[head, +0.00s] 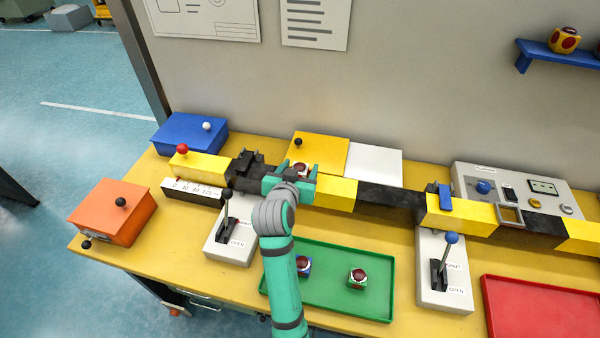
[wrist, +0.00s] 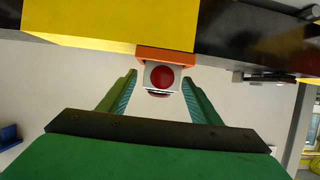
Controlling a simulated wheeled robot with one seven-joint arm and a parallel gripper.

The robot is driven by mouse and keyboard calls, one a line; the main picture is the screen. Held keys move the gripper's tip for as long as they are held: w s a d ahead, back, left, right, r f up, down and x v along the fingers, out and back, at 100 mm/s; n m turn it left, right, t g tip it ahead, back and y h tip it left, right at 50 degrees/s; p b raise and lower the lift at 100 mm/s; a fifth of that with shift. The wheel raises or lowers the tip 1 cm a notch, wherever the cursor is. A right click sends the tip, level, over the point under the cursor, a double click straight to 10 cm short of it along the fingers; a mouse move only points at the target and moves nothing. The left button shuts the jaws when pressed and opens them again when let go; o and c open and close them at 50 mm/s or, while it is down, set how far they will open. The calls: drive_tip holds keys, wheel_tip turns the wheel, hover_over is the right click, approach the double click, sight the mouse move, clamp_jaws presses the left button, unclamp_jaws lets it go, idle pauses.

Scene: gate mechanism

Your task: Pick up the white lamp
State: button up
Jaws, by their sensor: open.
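The white lamp (wrist: 161,77) is a small white cube with a round red face. In the wrist view it sits at an orange piece (wrist: 165,52) by the yellow-and-black beam; I cannot tell how it is seated. In the head view the white lamp (head: 301,168) is partly hidden at the beam, behind my wrist. My gripper (head: 298,171) is open, and its green fingers also show in the wrist view (wrist: 160,82). They stand left and right of the lamp with gaps on both sides.
The yellow-and-black beam (head: 390,198) crosses the table. A green tray (head: 330,258) holds a blue lamp (head: 304,266) and a green lamp (head: 357,278). Lever boxes stand at the left (head: 229,240) and right (head: 443,270). A red tray (head: 545,310) lies front right.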

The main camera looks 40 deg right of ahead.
drive_tip(key=shift+c, duration=0.4)
drive_tip(key=c, duration=1)
drive_tip(key=shift+c, duration=0.8)
drive_tip(key=shift+w+r, duration=0.1)
